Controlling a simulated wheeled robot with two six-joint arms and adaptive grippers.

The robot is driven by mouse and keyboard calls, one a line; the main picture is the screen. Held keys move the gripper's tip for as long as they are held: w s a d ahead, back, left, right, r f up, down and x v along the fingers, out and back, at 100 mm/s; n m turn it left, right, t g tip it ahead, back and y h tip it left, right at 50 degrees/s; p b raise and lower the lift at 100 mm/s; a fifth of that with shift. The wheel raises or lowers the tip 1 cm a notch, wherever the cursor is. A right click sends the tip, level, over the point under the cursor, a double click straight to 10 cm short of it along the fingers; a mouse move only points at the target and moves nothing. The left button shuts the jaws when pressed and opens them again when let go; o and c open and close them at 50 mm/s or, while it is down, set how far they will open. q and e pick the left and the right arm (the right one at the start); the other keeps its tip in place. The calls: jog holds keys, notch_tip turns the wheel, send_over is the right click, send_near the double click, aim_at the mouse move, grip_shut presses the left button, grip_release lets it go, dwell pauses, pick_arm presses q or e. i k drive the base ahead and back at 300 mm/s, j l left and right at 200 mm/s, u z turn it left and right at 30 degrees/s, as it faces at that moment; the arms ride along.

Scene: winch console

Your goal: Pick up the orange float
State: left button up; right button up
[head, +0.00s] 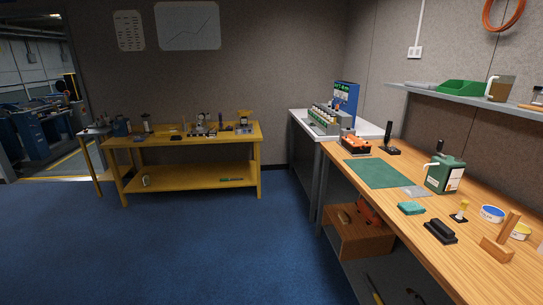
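I cannot pick out the orange float for certain. An orange-topped black item (355,145) sits at the far end of the wooden bench (470,187) on the right, too small to name. A red-orange item (368,214) lies in the shade below the bench, by a brown wooden box (358,243). An orange ring or coil (489,24) hangs on the wall at the upper right. Neither of my grippers shows in the head view.
The bench holds a green mat (378,173), a green can (445,174), a teal cloth (411,208) and a black block (440,231). A shelf (455,95) hangs above. A yellow table (190,175) stands at the back left. Blue floor (220,250) is clear.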

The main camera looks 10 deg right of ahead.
aim_at(372, 217)
jog(key=i, duration=0.75)
jog(key=i+z, duration=0.15)
jog(key=i, duration=0.55)
jog(key=i+j, duration=0.1)
jog(key=i, duration=0.6)
jog(key=i+j+z, duration=0.1)
jog(key=i, duration=0.65)
jog(key=i+z, duration=0.85)
jog(key=i+j+z, duration=0.25)
jog(key=i+z, duration=0.15)
jog(key=i+j+z, duration=0.45)
